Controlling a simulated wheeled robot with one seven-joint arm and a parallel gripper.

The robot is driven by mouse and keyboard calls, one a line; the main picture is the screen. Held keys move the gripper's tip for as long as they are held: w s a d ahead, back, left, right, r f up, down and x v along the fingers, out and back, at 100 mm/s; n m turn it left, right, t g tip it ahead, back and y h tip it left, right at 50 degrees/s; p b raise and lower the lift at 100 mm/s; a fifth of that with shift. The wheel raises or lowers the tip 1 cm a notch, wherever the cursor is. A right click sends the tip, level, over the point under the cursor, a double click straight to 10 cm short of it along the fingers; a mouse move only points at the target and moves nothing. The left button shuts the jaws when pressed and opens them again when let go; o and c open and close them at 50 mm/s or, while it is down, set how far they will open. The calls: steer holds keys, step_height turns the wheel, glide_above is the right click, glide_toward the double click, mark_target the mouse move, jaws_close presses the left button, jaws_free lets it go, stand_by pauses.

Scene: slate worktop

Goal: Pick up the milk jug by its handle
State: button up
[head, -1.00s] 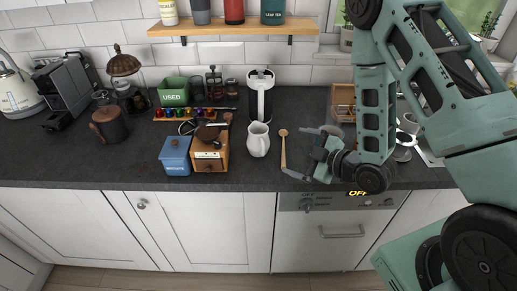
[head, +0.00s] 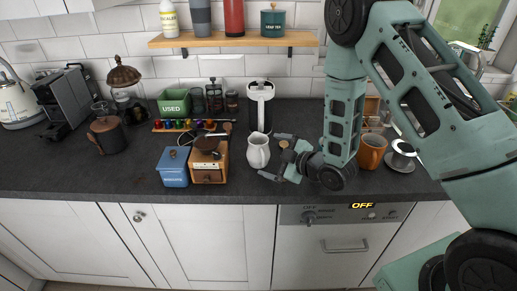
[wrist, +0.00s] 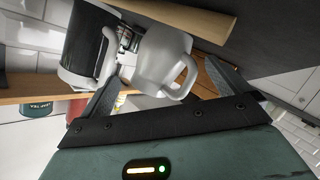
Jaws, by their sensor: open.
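The white milk jug (head: 258,154) stands upright on the slate worktop, near the middle in the head view. My gripper (head: 271,156) is just to its right, low over the worktop, with its jaws open towards the jug. In the wrist view the jug (wrist: 158,58) shows ahead, between the two spread fingers (wrist: 163,88). Its looped handle (wrist: 189,78) faces my gripper. Nothing is held, and I cannot tell whether a finger touches the jug.
A black-and-white appliance (head: 260,107) stands close behind the jug. A wooden grinder (head: 209,164) and blue box (head: 173,167) stand left. A wooden spoon (head: 285,148) is partly hidden behind my gripper. An orange mug (head: 371,152) and white cup (head: 402,156) are right of my arm.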

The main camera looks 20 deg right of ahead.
steer(key=shift+p+x, duration=0.3)
steer(key=shift+x, duration=1.05)
jaws_close()
